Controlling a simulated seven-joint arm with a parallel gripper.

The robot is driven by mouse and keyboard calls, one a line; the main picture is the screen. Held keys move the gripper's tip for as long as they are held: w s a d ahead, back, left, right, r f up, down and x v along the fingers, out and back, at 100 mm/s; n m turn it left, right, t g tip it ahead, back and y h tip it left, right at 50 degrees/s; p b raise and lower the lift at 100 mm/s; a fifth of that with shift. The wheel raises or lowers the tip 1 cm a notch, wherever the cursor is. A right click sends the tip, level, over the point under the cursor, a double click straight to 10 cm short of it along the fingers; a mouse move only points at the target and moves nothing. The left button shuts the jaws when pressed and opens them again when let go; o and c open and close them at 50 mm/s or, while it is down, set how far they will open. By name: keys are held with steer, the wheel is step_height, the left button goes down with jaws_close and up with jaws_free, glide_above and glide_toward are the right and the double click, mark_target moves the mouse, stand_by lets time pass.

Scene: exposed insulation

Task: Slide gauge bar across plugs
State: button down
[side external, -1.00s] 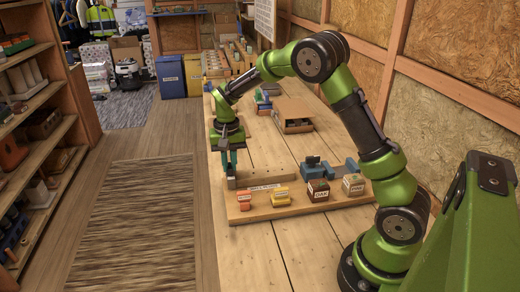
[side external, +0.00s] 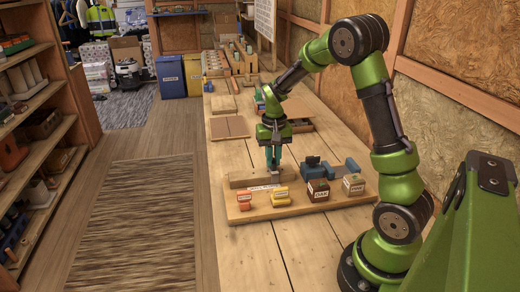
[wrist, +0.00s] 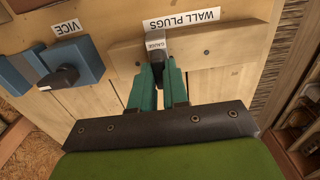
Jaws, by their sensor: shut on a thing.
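The gauge bar (wrist: 155,45), a small grey piece labelled GAUGE, is pinched between the teal fingers of my gripper (wrist: 158,68). In the side view my gripper (side external: 273,162) points down, with the gauge low at the back edge of the wooden work board. The wooden strip (wrist: 215,45) labelled WALL PLUGS has small dark holes and runs beside the gauge; it also shows in the side view (side external: 240,181). The gauge covers part of the strip at one end of the label. Separate plugs cannot be made out, and contact between gauge and strip is unclear.
The blue and dark vice (wrist: 62,72) stands beside the strip. A flat wooden panel (side external: 229,127) lies behind, left.

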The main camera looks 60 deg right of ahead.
steer(key=s+d, duration=0.4)
steer(key=shift+s+d, duration=0.15)
steer(key=shift+d, duration=0.05)
steer(key=c, duration=1.1)
jaws_free()
steer(key=shift+r, duration=0.1)
steer(key=shift+r, duration=0.25)
step_height(320, 180, up, 16)
steer(key=shift+r, duration=0.15)
